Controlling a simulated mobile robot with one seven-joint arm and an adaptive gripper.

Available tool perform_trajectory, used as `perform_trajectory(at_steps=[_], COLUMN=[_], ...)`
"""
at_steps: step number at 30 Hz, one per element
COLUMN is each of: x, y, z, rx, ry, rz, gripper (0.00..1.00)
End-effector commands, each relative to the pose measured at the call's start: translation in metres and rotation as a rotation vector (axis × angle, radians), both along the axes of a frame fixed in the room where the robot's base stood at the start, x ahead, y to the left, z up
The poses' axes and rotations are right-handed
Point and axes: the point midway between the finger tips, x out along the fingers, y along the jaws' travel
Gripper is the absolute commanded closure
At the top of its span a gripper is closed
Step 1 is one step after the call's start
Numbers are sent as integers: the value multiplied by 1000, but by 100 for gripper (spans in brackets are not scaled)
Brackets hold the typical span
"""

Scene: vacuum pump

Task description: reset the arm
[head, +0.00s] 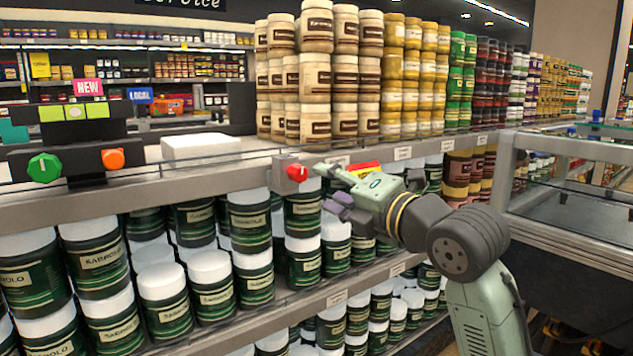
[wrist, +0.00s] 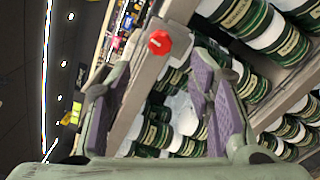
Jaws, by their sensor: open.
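My gripper (head: 330,188) is open and empty in the head view, at the end of my arm reaching in from the lower right. It is in front of the shelf, just right of the red knob (head: 297,173) on a grey box at the shelf edge. In the wrist view, the purple-padded fingers of my gripper (wrist: 162,78) stand wide apart, with nothing between them. The red knob (wrist: 160,42) shows beyond the fingertips there, apart from both fingers as far as I can see.
A dark unit with a green knob (head: 44,167) and an orange knob (head: 113,159) stands at the left. A white block (head: 200,147) lies on the shelf top. Dark green jars (head: 165,300) fill the shelves below. A glass case (head: 570,195) stands at the right.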

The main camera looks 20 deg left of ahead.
Motion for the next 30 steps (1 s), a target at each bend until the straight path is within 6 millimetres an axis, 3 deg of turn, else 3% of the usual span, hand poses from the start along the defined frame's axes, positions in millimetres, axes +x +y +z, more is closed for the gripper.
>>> perform_trajectory(at_steps=[13, 17, 20, 23, 27, 30], x=[-8, -11, -20, -46, -105, -160], y=[-10, 1, 35, 86, 150, 179], z=[0, 5, 23, 51, 95, 123], rx=[0, 37, 161, 372, 704, 914], ry=[0, 9, 43, 113, 260, 385], rz=[0, 15, 67, 170, 388, 581], gripper=[52, 52, 52, 52, 52, 52])
